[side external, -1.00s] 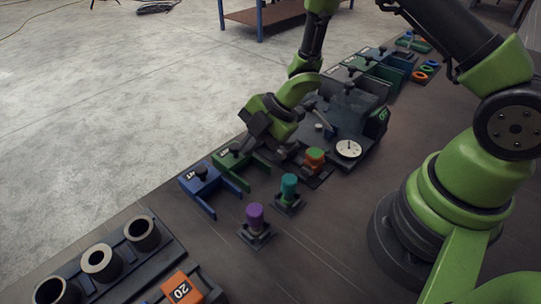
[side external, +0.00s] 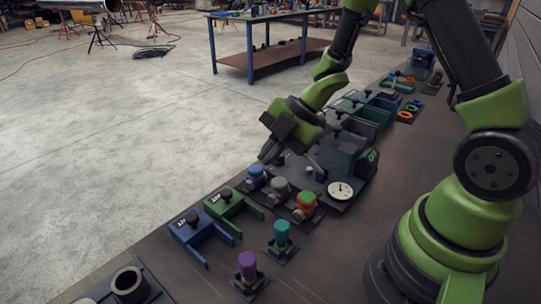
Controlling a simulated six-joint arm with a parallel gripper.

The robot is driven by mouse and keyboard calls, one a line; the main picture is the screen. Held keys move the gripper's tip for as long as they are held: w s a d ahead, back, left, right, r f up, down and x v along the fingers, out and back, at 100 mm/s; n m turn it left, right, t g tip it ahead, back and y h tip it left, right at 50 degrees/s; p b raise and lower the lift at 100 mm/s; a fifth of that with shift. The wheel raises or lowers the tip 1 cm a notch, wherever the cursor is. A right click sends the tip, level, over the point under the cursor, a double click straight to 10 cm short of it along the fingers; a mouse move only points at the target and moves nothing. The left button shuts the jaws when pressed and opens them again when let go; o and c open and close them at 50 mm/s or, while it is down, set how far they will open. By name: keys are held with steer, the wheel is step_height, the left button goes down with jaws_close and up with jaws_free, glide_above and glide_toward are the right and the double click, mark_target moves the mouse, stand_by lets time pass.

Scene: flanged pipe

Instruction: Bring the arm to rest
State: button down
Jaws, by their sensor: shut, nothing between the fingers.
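My gripper (side external: 269,152) is shut and empty. It points down and hangs just above the back edge of the work area, by the dark fixture (side external: 338,172) with the white dial. My green and black arm arches over from the right. Below the fingers stand small posts with a blue cap (side external: 256,172), a grey cap (side external: 279,188) and an orange-green cap (side external: 305,203). The fingertips look clear of them, though the exact height is hard to judge.
A green gauge fork (side external: 232,203) and a blue one (side external: 203,232) lie left of the posts. Teal (side external: 281,232) and purple (side external: 247,263) pegs stand in front. A dark ring (side external: 128,282) is at lower left. More fixtures and coloured rings (side external: 405,115) line the back right.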

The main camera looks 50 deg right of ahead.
steer(key=s+d+r+m+t+h, duration=0.1)
steer(key=d+r+m+t+h, duration=0.2)
steer(key=r+m, duration=0.45)
steer(key=s+d+r+m+t+h, duration=0.1)
steer(key=d+r+m+h, duration=0.4)
steer(key=r, duration=0.3)
steer(key=s+a+r+m+y, duration=0.1)
steer(key=s+a+m+y, duration=0.1)
steer(key=s+a+m, duration=0.2)
steer(key=s+a+r+m+g+y, duration=0.1)
steer(key=s+a+r+m+y, duration=0.1)
steer(key=s+a+m, duration=0.2)
steer(key=s+m, duration=0.3)
steer(key=s, duration=0.3)
steer(key=shift+a, duration=0.3)
steer(key=shift+s, duration=0.1)
